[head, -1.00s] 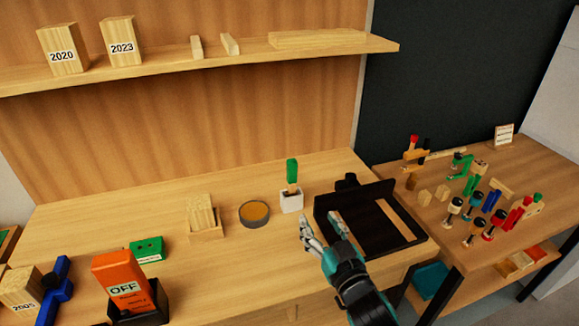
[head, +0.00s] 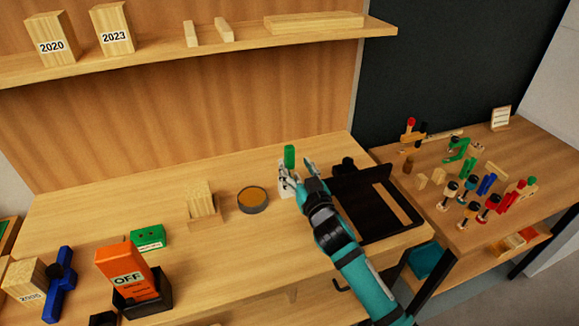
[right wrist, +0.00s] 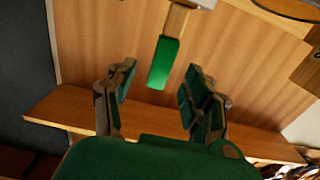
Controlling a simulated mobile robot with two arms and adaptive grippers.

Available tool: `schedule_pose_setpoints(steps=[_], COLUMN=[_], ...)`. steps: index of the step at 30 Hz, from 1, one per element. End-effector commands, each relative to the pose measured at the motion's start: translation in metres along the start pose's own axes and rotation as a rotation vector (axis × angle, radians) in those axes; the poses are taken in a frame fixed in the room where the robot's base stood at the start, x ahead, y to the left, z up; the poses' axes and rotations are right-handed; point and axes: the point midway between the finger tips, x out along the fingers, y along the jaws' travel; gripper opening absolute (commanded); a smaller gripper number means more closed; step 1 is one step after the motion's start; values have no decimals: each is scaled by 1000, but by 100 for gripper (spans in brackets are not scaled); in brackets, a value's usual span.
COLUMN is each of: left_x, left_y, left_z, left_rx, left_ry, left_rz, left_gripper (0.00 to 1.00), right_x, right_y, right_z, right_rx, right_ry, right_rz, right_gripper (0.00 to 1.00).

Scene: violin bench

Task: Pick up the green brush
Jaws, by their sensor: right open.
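The green brush (head: 290,156) stands upright in a small white cup on the bench, its green end up. In the right wrist view the green end of the brush (right wrist: 163,62) and its wooden part show between and beyond the fingertips. My right gripper (head: 297,169) is open at the brush, with the fingers apart on either side and not visibly touching it. The right gripper (right wrist: 160,78) holds nothing. The cup is mostly hidden behind a finger in the head view; its edge shows in the right wrist view. My left gripper is not in view.
A round tin (head: 252,200) and a wooden block holder (head: 205,219) stand left of the cup. A black tray (head: 377,200) lies close on the right, under my right arm. A shelf (head: 160,62) runs above the bench. Bare bench lies in front of the tin.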

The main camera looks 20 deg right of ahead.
Motion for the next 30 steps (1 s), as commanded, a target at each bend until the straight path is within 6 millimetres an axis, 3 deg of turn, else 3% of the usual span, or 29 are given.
schedule_pose_setpoints(steps=[10, 20, 30], left_x=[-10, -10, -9], left_y=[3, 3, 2], left_z=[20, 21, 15], left_rx=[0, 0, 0], left_ry=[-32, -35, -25], left_rz=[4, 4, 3], left_gripper=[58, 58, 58], right_x=[44, 50, 50], right_y=[-2, -2, -2], right_z=[6, 8, 8], right_rx=[-1, 1, 0], right_ry=[1, 0, 0], right_rz=[0, 0, 0], right_gripper=[52, 51, 6])
